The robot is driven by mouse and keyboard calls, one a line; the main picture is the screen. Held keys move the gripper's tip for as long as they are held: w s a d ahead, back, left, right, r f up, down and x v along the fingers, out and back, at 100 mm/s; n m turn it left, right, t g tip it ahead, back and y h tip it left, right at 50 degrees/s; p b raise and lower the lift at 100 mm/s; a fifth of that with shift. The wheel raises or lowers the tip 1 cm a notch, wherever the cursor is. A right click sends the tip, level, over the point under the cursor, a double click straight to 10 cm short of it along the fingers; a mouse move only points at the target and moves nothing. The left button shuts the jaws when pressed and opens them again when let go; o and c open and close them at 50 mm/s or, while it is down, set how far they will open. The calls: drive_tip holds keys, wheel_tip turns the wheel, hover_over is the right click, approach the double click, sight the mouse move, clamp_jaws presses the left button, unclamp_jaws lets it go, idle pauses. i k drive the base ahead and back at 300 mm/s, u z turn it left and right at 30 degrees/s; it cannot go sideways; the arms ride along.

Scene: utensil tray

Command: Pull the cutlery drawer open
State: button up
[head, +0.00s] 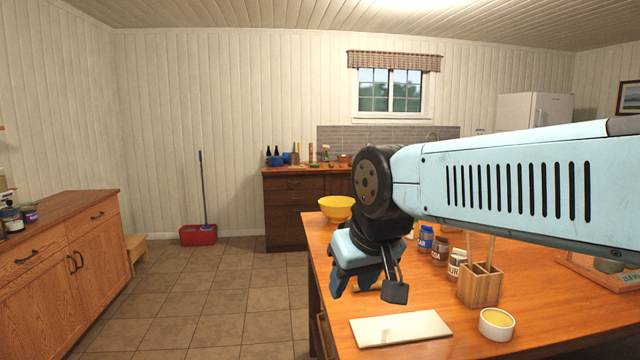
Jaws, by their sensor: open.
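My gripper (366,288) hangs at the end of my light blue arm, over the left part of the wooden island counter (440,335), pointing down. Its jaws are apart and I see nothing between them. Below the counter's left edge, a narrow strip of a wooden drawer front (323,334) with a dark handle shows at a steep angle. It appears closed, but most of it is hidden. My gripper is above and to the right of it in the picture, apart from it. No cutlery is visible, so I cannot tell whether this is the cutlery drawer.
A white board (401,329), a small bowl with yellow contents (496,323), a wooden utensil holder (481,286), several jars and a yellow bowl (338,208) stand on the counter. A wooden cabinet (60,265) stands left. The tiled floor between is clear.

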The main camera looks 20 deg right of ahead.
sight(282, 182)
drive_tip(key=u, duration=1)
drive_tip(key=i, duration=3.5)
drive_tip(key=z, duration=1.2)
